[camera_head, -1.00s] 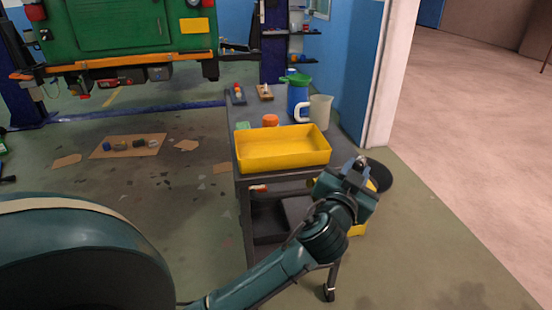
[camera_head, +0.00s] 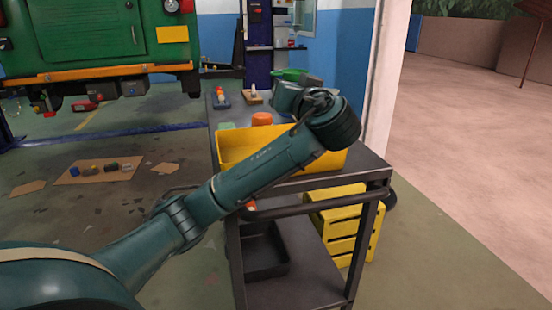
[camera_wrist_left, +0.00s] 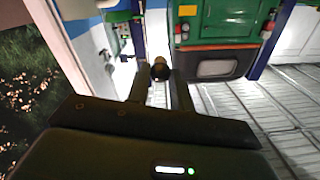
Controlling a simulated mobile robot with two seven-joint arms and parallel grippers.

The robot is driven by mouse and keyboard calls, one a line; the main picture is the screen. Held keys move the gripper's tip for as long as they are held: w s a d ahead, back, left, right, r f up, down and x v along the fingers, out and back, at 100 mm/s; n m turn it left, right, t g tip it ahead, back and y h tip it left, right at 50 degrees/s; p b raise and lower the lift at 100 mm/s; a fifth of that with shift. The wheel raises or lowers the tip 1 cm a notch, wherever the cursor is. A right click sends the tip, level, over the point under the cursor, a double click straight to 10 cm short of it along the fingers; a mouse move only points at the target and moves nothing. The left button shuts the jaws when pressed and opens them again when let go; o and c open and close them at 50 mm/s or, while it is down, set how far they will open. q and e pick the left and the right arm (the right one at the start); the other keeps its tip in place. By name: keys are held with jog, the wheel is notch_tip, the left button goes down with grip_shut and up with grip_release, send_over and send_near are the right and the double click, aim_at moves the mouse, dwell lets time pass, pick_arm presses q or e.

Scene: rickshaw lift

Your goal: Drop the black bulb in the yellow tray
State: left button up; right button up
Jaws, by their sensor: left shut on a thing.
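The yellow tray (camera_head: 240,143) sits on top of the dark cart, partly covered by my left arm. The arm reaches over the tray from the left, with its wrist above the tray's right part. In the left wrist view, my left gripper (camera_wrist_left: 159,76) is shut on a small dark rounded thing, which looks like the black bulb (camera_wrist_left: 160,71). In the head view, the fingers and the bulb are hidden behind the wrist. My right gripper is not in view.
The cart (camera_head: 290,186) also carries an orange item (camera_head: 262,119) and a green item (camera_head: 227,126) behind the tray. A yellow crate (camera_head: 345,228) stands beside the cart. A cardboard sheet (camera_head: 97,171) with small parts lies on the floor at left.

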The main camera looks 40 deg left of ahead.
pick_arm(q)
notch_tip(320, 180, down, 6)
jog(key=b, duration=0.3)
jog(key=shift+r+b, duration=0.2)
jog(key=shift+b, duration=0.15)
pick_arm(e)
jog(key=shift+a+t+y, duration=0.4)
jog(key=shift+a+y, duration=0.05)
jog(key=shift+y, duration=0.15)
pick_arm(q)
jog(key=o, duration=0.8)
jog(key=shift+s+d, duration=0.1)
jog(key=shift+d, duration=0.05)
